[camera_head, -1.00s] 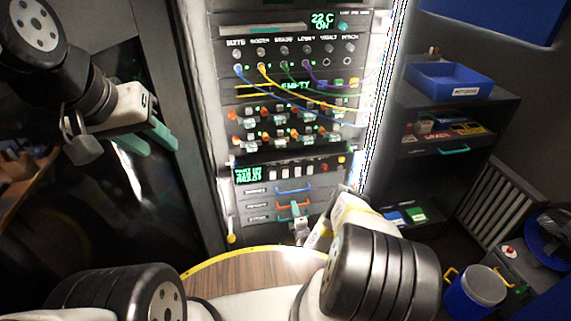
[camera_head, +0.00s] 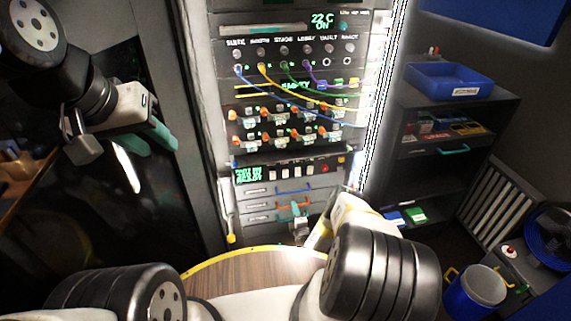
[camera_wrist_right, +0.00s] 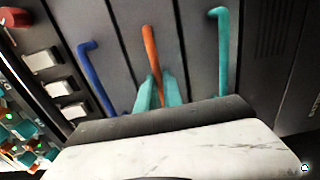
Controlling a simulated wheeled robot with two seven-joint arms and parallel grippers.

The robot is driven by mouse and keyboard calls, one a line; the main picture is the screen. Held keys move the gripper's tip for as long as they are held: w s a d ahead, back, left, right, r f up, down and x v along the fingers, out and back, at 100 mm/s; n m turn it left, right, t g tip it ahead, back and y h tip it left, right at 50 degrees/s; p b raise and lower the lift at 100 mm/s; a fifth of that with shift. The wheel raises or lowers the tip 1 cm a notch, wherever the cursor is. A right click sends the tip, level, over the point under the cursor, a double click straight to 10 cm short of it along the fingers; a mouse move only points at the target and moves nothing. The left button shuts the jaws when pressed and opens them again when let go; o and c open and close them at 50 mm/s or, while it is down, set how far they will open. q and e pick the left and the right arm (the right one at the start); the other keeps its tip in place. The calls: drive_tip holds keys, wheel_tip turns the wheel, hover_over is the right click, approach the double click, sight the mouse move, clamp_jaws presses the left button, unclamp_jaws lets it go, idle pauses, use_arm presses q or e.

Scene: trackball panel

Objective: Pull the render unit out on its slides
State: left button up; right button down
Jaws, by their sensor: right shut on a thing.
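The rack (camera_head: 225,110) stands in the middle of the head view. Low on it is a dark unit (camera_head: 262,175) with a green display and a row of buttons. Below it are grey drawer fronts (camera_head: 245,205) with blue (camera_wrist_right: 97,75), orange (camera_wrist_right: 151,50) and teal (camera_wrist_right: 221,50) handles. Their labels are too small to read. My right gripper (camera_wrist_right: 160,92) is shut on the orange handle, one teal finger on each side. In the head view my right gripper (camera_head: 297,211) hides part of the drawer fronts. My left gripper (camera_head: 147,141) is open and empty, left of the rack.
Patch cables (camera_head: 285,90) hang across the upper rack. At the right, a shelf unit (camera_head: 480,115) holds a blue bin (camera_head: 450,80). A blue bucket (camera_head: 478,292) stands at lower right. A round wooden top (camera_head: 250,265) lies in front of the rack.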

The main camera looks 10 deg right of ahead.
drive_tip(key=shift+s, duration=0.15)
drive_tip(key=s, duration=0.6)
drive_tip(key=shift+s, duration=0.4)
drive_tip(key=shift+s+d+f, duration=0.1)
idle(0.4)
drive_tip(key=s, duration=0.7)
idle(0.7)
drive_tip(key=shift+d, duration=0.1)
drive_tip(key=s, duration=0.6)
drive_tip(key=shift+s+d, duration=0.2)
drive_tip(key=shift+s, duration=0.15)
idle(0.5)
